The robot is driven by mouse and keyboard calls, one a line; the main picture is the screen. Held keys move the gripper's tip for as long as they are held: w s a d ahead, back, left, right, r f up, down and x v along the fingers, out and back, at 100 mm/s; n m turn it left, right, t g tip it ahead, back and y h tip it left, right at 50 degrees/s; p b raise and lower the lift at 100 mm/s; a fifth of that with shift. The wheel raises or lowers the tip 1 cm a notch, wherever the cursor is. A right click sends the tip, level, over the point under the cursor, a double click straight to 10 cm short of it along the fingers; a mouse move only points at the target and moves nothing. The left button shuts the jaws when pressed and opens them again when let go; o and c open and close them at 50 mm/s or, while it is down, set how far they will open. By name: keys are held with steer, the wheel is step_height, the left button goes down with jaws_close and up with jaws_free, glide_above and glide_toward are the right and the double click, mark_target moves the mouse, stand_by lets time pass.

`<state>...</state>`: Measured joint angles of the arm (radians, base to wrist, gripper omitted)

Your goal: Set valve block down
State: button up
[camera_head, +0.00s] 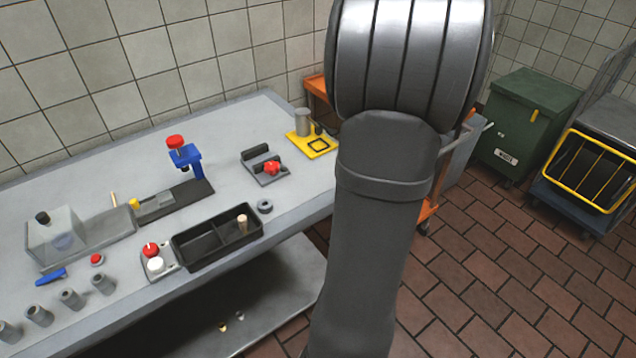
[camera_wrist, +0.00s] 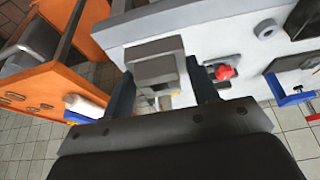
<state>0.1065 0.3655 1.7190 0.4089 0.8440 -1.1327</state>
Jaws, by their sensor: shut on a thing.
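In the wrist view, my gripper (camera_wrist: 160,88) is shut on a grey stepped block, which I take to be the valve block (camera_wrist: 154,64). The block sits between the two dark fingers, and its lower part is partly hidden by the gripper body. It appears in front of the near end of the light grey bench (camera_wrist: 235,28); I cannot tell whether it touches anything. In the head view, my arm hides the gripper and the block. The bench also shows there (camera_head: 225,120), with a yellow fixture (camera_head: 322,151) at its far right corner.
A red-knobbed fixture (camera_head: 270,168), a blue press (camera_head: 188,160) and a black divided tray (camera_head: 205,248) stand on the bench. A grey ring (camera_head: 265,206) lies beside the tray. An orange cart (camera_wrist: 75,75) is left of the block in the wrist view.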

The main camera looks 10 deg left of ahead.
steer(key=w+a+f, duration=0.1)
steer(key=a+f, duration=0.1)
steer(key=a, duration=0.1)
steer(key=w+a+f, duration=0.1)
steer(key=a+f, duration=0.1)
steer(key=a, duration=0.2)
steer(key=w+a+f, duration=0.1)
steer(key=a+f, duration=0.2)
steer(key=shift+w+a, duration=0.25)
steer(key=shift+w, duration=0.1)
steer(key=shift+f, duration=1.95)
steer(key=shift+f, duration=0.2)
steer(key=o, duration=1.1)
steer(key=shift+r, duration=0.1)
steer(key=v, duration=1.2)
steer(key=shift+r, duration=0.1)
steer(key=shift+a, duration=0.1)
